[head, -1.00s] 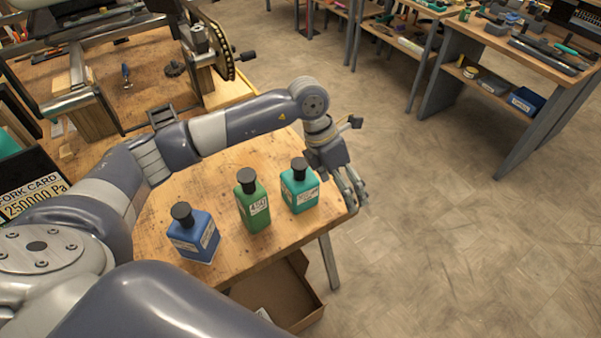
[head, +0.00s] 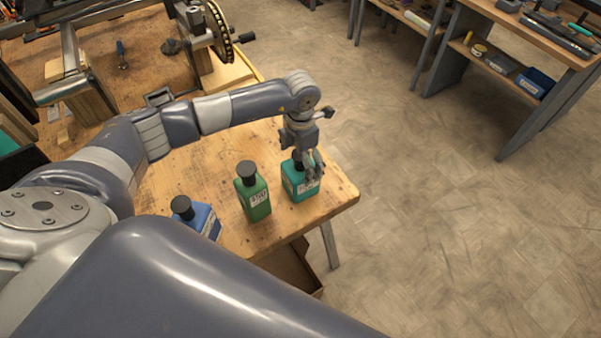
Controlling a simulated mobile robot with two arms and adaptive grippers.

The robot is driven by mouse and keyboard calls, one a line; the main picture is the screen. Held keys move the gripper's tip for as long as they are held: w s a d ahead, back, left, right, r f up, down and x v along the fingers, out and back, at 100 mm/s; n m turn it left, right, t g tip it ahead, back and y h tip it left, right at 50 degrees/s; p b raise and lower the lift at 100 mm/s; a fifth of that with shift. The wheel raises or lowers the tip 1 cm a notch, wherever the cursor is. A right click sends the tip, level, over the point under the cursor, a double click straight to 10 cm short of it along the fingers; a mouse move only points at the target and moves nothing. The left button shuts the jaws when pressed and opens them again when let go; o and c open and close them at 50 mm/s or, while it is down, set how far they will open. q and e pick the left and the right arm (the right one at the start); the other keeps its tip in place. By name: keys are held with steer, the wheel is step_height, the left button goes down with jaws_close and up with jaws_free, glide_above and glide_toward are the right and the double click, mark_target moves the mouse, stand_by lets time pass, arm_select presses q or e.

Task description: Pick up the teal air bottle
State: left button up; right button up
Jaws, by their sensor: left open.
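The teal air bottle (head: 297,188) stands upright on the near wooden table, the rightmost of three bottles. It has a white label and a dark cap, and its top is partly hidden by my left gripper. My left gripper (head: 313,177) is open and points down at the teal bottle's upper right, in front of it in the picture. I cannot tell whether its fingers touch the bottle. My right gripper is not in view.
A green bottle (head: 253,192) stands just left of the teal one. A blue bottle (head: 197,219) stands further left, partly hidden by my arm. The wooden table (head: 335,192) ends just right of the teal bottle. Open floor lies beyond it.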

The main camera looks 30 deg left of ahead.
arm_select(q)
steer(key=shift+s+f, duration=0.2)
steer(key=shift+f, duration=0.35)
steer(key=shift+w+f, duration=0.15)
steer(key=shift+f, duration=0.65)
steer(key=shift+r, duration=0.1)
steer(key=c, duration=1.8)
